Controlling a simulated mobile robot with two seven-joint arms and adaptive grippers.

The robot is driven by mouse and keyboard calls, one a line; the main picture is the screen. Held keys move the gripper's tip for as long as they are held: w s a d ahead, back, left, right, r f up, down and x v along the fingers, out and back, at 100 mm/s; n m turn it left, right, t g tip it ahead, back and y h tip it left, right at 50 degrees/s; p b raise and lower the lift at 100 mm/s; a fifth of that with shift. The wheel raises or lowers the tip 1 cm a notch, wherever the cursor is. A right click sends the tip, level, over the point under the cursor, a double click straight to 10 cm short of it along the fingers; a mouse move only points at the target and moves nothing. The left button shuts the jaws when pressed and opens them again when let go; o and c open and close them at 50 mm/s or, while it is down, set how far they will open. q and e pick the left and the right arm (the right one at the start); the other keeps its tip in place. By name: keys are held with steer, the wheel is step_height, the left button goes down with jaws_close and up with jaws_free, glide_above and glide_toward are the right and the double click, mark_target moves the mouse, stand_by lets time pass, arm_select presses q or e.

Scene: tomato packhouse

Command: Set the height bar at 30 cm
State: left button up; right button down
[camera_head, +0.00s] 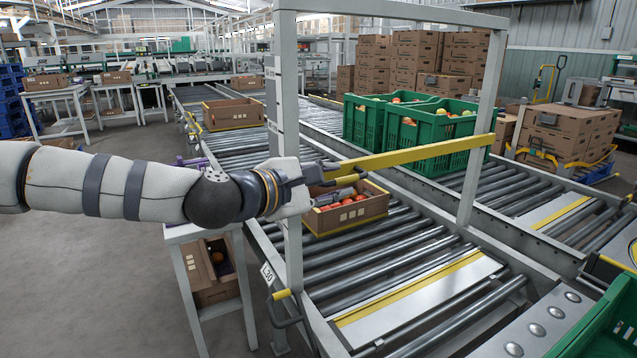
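The height bar (420,152) is a yellow bar spanning a grey gate frame (487,95) over the roller conveyor, slightly tilted in the picture. A pale strip with dark marks (272,95) runs up the left post; its figures are too small to read. My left arm comes in from the left, and its gripper (335,182) is at the bar's left end, by the left post. Its fingers overlap the bar end and the crate behind, so I cannot tell whether they grip the bar. My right gripper is not in view.
A brown crate of tomatoes (352,214) sits on the rollers (380,250) behind the bar. Green crates (430,135) stand on the neighbouring line. A label (268,274) reading "L30" is low on the left. A small side table (205,236) stands left of the conveyor.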

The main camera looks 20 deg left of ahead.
arm_select(q)
steer(key=v, duration=0.5)
steer(key=shift+s+a+r, duration=0.1)
steer(key=shift+s, duration=0.3)
